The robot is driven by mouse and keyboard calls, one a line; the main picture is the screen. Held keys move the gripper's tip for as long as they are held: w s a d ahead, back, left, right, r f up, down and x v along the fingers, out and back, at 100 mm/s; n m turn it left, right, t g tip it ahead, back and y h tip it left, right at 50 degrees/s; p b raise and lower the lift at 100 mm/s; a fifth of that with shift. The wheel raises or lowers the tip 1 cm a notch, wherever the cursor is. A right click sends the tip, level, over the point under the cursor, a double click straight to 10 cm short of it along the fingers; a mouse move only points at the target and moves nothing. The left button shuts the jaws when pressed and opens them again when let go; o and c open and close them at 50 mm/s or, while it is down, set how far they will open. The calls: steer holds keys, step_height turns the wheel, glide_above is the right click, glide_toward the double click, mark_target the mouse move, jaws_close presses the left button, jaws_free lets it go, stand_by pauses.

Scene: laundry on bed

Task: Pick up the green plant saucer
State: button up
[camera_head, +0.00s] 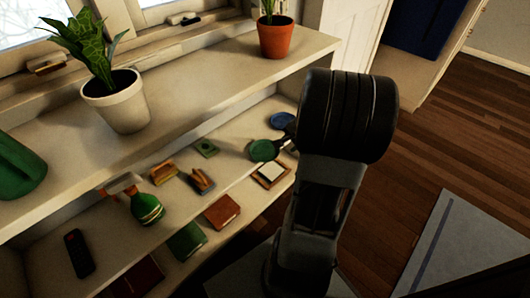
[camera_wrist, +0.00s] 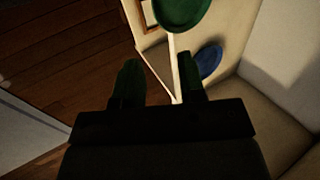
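The green plant saucer (camera_head: 262,150) is a round dish on the shelf below the top ledge, toward its right end. In the wrist view the green saucer (camera_wrist: 182,12) is cut by the top edge, beyond the fingertips and a little right of the gap between them. My gripper (camera_wrist: 160,80) is open, with nothing between its two fingers. In the head view, a dark part of my gripper shows close to the saucer's right side, but my arm hides most of it. I cannot tell whether it touches the saucer.
A blue saucer (camera_head: 283,120) lies just behind the green one; it also shows in the wrist view (camera_wrist: 208,62). A framed item (camera_head: 271,174), a spray bottle (camera_head: 146,207) and several small items share the shelf. The ledge above holds a terracotta pot (camera_head: 275,38) and a white pot (camera_head: 122,106).

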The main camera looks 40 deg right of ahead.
steer(key=b, duration=0.3)
glide_above(276, 156)
steer(key=s, duration=0.3)
step_height(276, 156, down, 7)
steer(key=shift+d+b+x, duration=0.2)
steer(key=shift+b+x, duration=1)
steer(key=shift+x, duration=1.4)
steer(key=shift+r, duration=0.1)
jaws_close()
